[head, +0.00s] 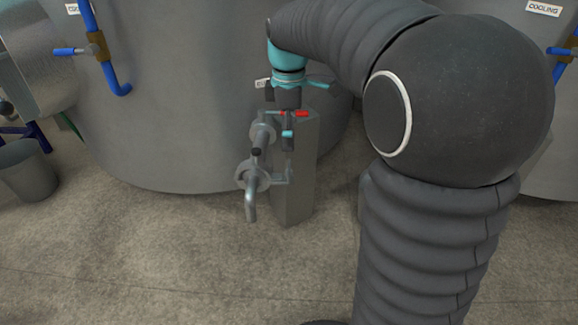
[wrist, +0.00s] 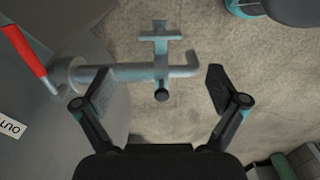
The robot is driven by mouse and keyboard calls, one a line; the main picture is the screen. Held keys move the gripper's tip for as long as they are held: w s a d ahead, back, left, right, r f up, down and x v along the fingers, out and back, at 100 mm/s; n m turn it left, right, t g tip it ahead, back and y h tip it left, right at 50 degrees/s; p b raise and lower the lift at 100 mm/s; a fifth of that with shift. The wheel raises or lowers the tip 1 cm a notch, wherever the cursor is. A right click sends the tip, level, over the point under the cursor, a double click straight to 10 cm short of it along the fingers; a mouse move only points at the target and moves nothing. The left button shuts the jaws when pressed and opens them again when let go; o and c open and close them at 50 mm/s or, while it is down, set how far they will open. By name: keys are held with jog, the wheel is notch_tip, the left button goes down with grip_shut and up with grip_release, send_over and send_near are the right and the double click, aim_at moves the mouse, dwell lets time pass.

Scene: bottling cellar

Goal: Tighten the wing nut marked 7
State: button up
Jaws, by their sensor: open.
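No mark 7 can be read in either view. In the wrist view, a grey pipe (wrist: 126,73) runs across and bends at its right end, with a grey bracket-like piece standing across it. A small dark round knob (wrist: 161,95) sits at the near side of this joint; I cannot tell whether it is the wing nut. My gripper (wrist: 157,90) is open and empty, its fingers spread to either side of the knob with gaps. In the head view the pipe (head: 252,200) hangs beside a grey post, below my gripper.
The grey post (head: 297,185) stands before a large grey tank (head: 190,110). A red handle (wrist: 26,50) and a white label reading OUT (wrist: 8,126) lie left in the wrist view. A bucket (head: 28,170) stands far left. The front floor is clear.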

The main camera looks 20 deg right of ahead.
aim_at(289, 167)
notch_tip(289, 167, down, 10)
jog(key=shift+f+b, duration=0.1)
jog(key=shift+b, duration=0.8)
jog(key=shift+c, duration=0.3)
jog(key=c, duration=1.1)
